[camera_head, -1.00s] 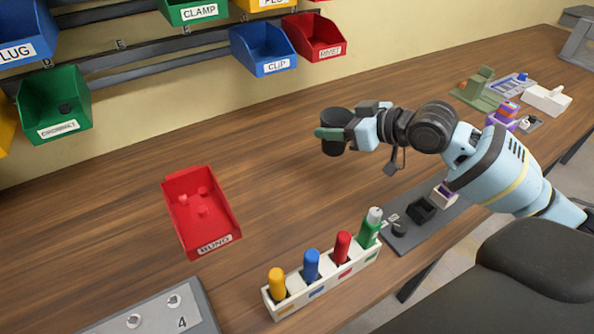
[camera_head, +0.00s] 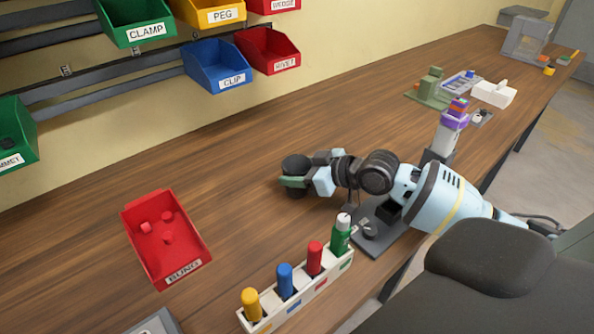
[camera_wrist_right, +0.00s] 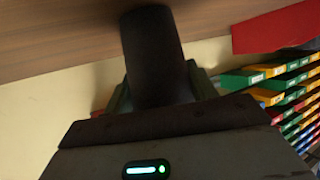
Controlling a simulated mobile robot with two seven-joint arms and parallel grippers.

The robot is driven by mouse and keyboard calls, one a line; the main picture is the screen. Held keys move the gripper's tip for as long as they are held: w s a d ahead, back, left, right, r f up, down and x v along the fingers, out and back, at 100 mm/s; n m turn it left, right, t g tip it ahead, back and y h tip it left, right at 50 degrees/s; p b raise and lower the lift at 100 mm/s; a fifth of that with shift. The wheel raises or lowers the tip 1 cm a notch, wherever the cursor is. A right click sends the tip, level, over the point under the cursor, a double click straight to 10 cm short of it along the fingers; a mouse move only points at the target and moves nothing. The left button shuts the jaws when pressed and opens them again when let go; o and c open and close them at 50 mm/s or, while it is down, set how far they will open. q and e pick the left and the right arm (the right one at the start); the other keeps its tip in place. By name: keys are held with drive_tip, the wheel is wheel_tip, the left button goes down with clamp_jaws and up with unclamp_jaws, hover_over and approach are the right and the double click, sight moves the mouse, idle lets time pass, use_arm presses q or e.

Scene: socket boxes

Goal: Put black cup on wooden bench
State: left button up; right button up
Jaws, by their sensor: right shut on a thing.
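The black cup (camera_head: 296,165) is in my right gripper (camera_head: 292,181), whose fingers are shut around its side. In the head view the cup appears upright, low over the wooden bench (camera_head: 240,170). I cannot tell whether its base touches the wood. In the right wrist view the cup (camera_wrist_right: 153,50) stands out between the fingers, with its far end against the bench surface (camera_wrist_right: 60,30). My left gripper is not in view.
A white rack (camera_head: 297,300) with several coloured pegs stands in front. A grey tray (camera_head: 378,240) is below my right arm. Labelled bins (camera_head: 215,65) hang on the wall. Bare wood surrounds the cup.

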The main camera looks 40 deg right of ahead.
drive_tip(key=shift+f, duration=0.15)
drive_tip(key=o, duration=0.9)
drive_tip(key=shift+s+d+r, duration=0.1)
drive_tip(key=shift+r, duration=0.15)
drive_tip(key=v, duration=0.7)
drive_tip(key=shift+p+v, duration=0.95)
drive_tip(key=shift+v, duration=1.45)
drive_tip(key=shift+r, duration=0.1)
